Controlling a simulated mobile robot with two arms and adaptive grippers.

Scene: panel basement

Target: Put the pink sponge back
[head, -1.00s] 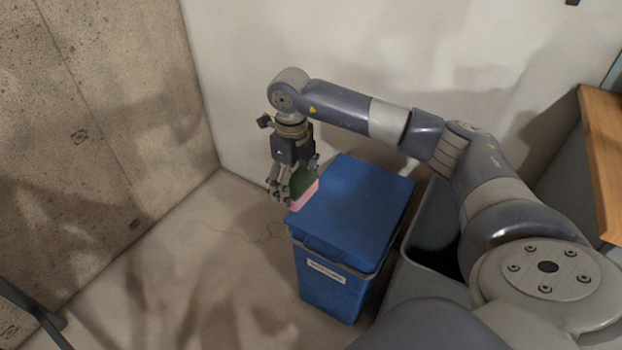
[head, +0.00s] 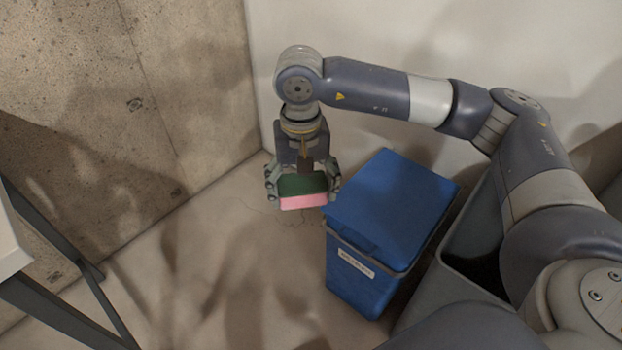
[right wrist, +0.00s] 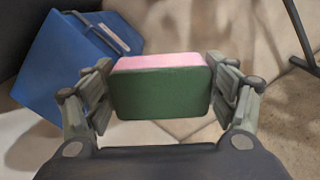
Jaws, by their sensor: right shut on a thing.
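The pink sponge (head: 304,202) has a dark green layer on one side and a pink layer on the other. My right gripper (head: 303,188) is shut on it, with a finger at each short end, and holds it in the air to the left of the blue bin. In the right wrist view the sponge (right wrist: 160,88) sits between the two fingers, its green face toward the camera and its pink layer along the upper edge. My left gripper is not in view.
A blue lidded bin (head: 390,205) with a white label stands on the floor, its lid closed. A grey open bin (head: 470,290) stands right of it. A table with dark legs (head: 60,310) is at the left edge. Concrete and white walls meet behind; floor between is clear.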

